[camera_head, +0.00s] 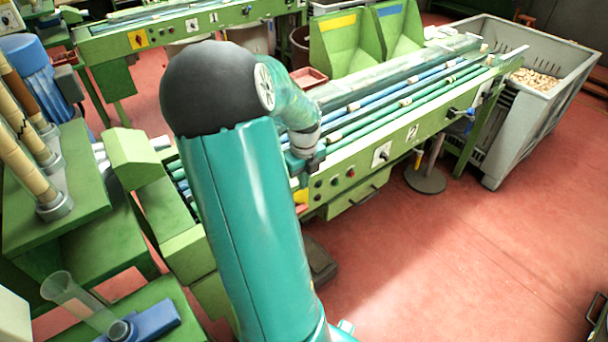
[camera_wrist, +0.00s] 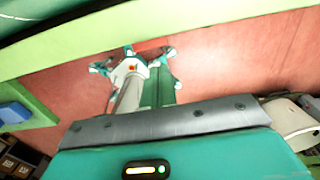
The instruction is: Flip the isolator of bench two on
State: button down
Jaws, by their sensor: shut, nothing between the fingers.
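Bench two (camera_head: 345,170) is the green sorting bench with a "2" on its front panel. A yellow plate (camera_head: 301,197), like the isolator plate on bench one, shows at the left end of that panel. Only its lower part is visible; my gripper (camera_head: 305,168) covers the rest, so the knob and its position are hidden. My gripper is shut and empty, at the panel just above the visible yellow. Whether it touches the knob cannot be told. The wrist view shows my teal hand and a grey bar across it, with a green bench edge beyond; no isolator shows there.
Buttons (camera_head: 335,180) and a white plate with a black switch (camera_head: 381,154) sit to the right on the panel. Bench one (camera_head: 170,35) stands behind, with its own yellow isolator (camera_head: 138,39). A grey cork bin (camera_head: 540,110) is at right.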

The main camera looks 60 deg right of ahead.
aim_at(302, 210)
notch_tip(302, 210, down, 10)
jog(key=shift+r, duration=0.25)
jog(key=shift+s+d+f+t+y, duration=0.15)
jog(key=shift+d+t+y, duration=0.2)
jog(key=shift+y, duration=0.35)
dwell(0.4)
jog(key=shift+s+d+f+t+y, duration=0.15)
jog(key=shift+t+y, duration=0.15)
jog(key=shift+y, duration=0.25)
jog(key=shift+s+d+f+t+y, duration=0.15)
jog(key=shift+t+y, duration=0.1)
jog(key=shift+y, duration=0.3)
jog(key=shift+d+f+t+y, duration=0.15)
jog(key=shift+f+t+y, duration=0.3)
jog(key=shift+y, duration=0.45)
jog(key=shift+d+f, duration=0.1)
jog(key=shift+w+a+r, duration=0.2)
jog(key=shift+a, duration=0.2)
jog(key=shift+w+a+r, duration=0.15)
jog(key=shift+w+a, duration=0.05)
jog(key=shift+a, duration=0.15)
